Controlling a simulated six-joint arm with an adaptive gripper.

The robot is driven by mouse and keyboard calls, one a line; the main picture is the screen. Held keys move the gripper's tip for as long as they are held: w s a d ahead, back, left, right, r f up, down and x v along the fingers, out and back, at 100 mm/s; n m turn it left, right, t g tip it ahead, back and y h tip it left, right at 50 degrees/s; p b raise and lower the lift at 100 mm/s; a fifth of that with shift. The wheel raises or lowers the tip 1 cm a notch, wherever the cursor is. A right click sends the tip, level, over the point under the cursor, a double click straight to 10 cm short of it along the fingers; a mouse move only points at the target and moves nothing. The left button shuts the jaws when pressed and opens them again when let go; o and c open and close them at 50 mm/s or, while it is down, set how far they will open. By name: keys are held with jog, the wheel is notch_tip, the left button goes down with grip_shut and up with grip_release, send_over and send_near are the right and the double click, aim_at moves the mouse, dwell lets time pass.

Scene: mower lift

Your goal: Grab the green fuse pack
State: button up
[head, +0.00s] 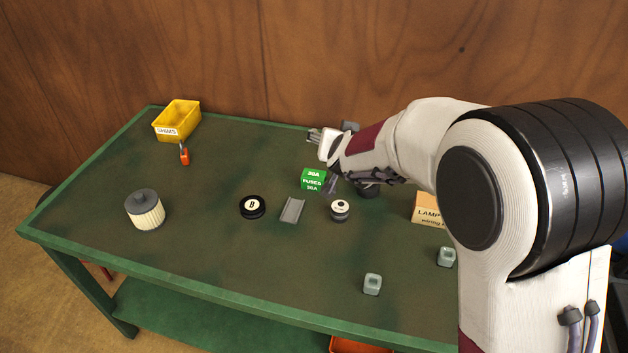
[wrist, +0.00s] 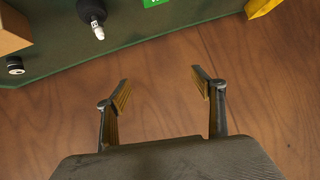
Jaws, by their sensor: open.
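The green fuse pack (head: 313,179) stands on the green workbench (head: 180,250), right of its middle toward the back, with its white lettering showing. In the wrist view only a sliver of the green pack (wrist: 154,2) shows at the top edge. My gripper (head: 315,134) is small in the head view, above the bench's back edge and apart from the pack, beyond it. In the wrist view my gripper (wrist: 161,82) is open and empty, its fingers spread in front of the brown wood surface.
Near the pack are a grey channel piece (head: 292,210), a black puck (head: 252,207) and a white-topped round part (head: 340,210). A lamp box (head: 427,211) stands right, partly behind my arm. A yellow bin (head: 177,120) and a filter (head: 145,210) stand left. A wood wall is behind.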

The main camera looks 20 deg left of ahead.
jog(key=w+a+f+t+h, duration=0.1)
jog(key=w+a+f+h, duration=0.15)
jog(key=a+f, duration=0.5)
jog(key=t, duration=0.1)
send_near(313, 176)
jog(key=w, duration=0.2)
jog(key=w+f+h, duration=0.1)
jog(key=shift+a+m, duration=0.3)
jog(key=shift+a, duration=0.1)
jog(key=shift+w, duration=0.1)
jog(key=shift+x, duration=1.2)
jog(key=shift+x, duration=2.6)
jog(key=shift+f, duration=0.1)
jog(key=shift+c, duration=0.4)
jog(key=c, duration=1.1)
